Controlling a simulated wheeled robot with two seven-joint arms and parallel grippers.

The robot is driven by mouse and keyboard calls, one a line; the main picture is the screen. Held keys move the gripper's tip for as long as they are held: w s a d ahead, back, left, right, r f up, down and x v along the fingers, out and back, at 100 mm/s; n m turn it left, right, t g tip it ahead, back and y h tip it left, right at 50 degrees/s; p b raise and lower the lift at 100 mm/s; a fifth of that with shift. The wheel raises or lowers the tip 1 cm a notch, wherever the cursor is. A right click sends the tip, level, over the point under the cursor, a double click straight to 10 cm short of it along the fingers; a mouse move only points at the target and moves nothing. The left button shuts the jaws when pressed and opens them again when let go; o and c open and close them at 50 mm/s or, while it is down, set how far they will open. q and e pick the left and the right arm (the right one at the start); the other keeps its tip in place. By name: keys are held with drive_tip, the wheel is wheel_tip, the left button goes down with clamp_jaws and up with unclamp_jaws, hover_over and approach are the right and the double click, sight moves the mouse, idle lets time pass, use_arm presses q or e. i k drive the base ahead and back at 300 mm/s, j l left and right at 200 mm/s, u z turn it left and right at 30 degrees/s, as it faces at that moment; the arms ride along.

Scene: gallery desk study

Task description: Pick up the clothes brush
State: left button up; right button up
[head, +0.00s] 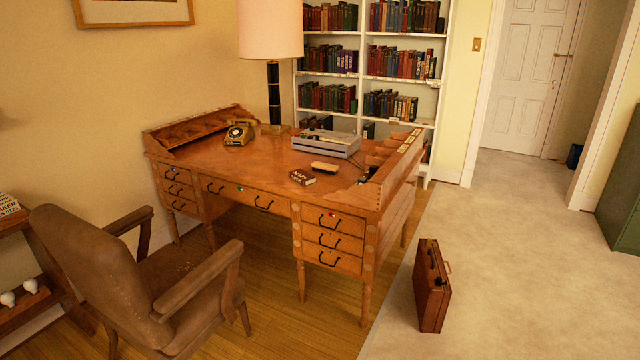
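A small brush-like object with a tan top (325,167), which looks like the clothes brush, lies on the wooden desk (255,170). It is on the right half of the desktop, in front of the grey typewriter-like machine and just behind a small dark book. It is too small here to make out bristles. Neither of my grippers shows in the head view.
A dark book (302,177), a grey machine (326,142), a telephone (239,132) and a lamp (272,60) stand on the desk. An armchair (110,270) blocks the front left. A brown briefcase (432,287) stands on the carpet.

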sight(329, 169)
drive_tip(key=i+u, duration=0.25)
drive_tip(key=i, duration=1.85)
drive_tip(key=i+l, duration=0.65)
drive_tip(key=l, duration=0.15)
